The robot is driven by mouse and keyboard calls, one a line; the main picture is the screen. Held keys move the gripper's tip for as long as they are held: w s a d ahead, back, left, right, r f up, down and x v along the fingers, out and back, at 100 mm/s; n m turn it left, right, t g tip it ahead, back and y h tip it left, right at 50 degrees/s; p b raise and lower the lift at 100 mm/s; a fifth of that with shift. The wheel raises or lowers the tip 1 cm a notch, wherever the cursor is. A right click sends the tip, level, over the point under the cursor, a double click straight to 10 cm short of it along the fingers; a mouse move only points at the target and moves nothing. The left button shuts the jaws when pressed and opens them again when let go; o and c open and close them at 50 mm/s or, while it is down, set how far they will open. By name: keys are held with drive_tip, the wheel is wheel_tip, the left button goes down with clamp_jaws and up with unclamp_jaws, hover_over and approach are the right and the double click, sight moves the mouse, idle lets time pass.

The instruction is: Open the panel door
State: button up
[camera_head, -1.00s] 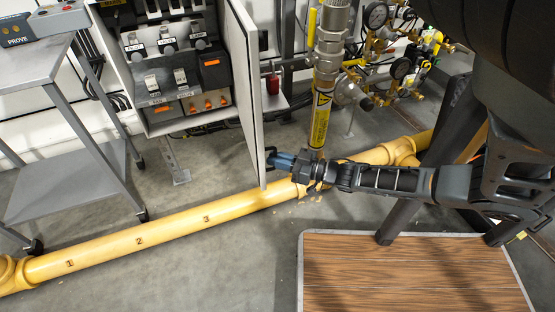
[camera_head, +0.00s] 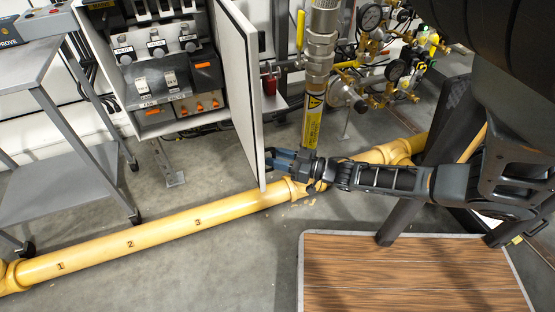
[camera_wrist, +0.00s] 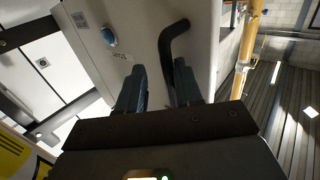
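The panel door (camera_head: 243,95) is a pale, thin door with a dark edge. It stands swung out from the grey control cabinet (camera_head: 150,118), whose inside is exposed. A black bar handle (camera_wrist: 172,42) is on the door face in the wrist view, next to a blue-and-silver round lock (camera_wrist: 108,36). My gripper (camera_head: 275,158) is at the door's lower free edge, beside the handle. In the wrist view my gripper's fingers (camera_wrist: 160,75) are apart, with the handle's near end at the gap between them. Firm contact cannot be told.
A yellow floor pipe (camera_head: 165,232) marked with numbers runs below the door. A grey cart (camera_head: 70,170) stands left. Valves and gauges (camera_head: 385,60) and a vertical pipe (camera_head: 320,60) stand behind the door to the right. A wood-topped platform (camera_head: 410,275) is in front.

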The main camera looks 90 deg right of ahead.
drive_tip(key=o, duration=0.3)
drive_tip(key=shift+d+r, duration=0.2)
drive_tip(key=shift+r, duration=0.1)
drive_tip(key=shift+o, duration=0.2)
drive_tip(key=shift+a+f, duration=0.1)
drive_tip(key=shift+a, duration=0.05)
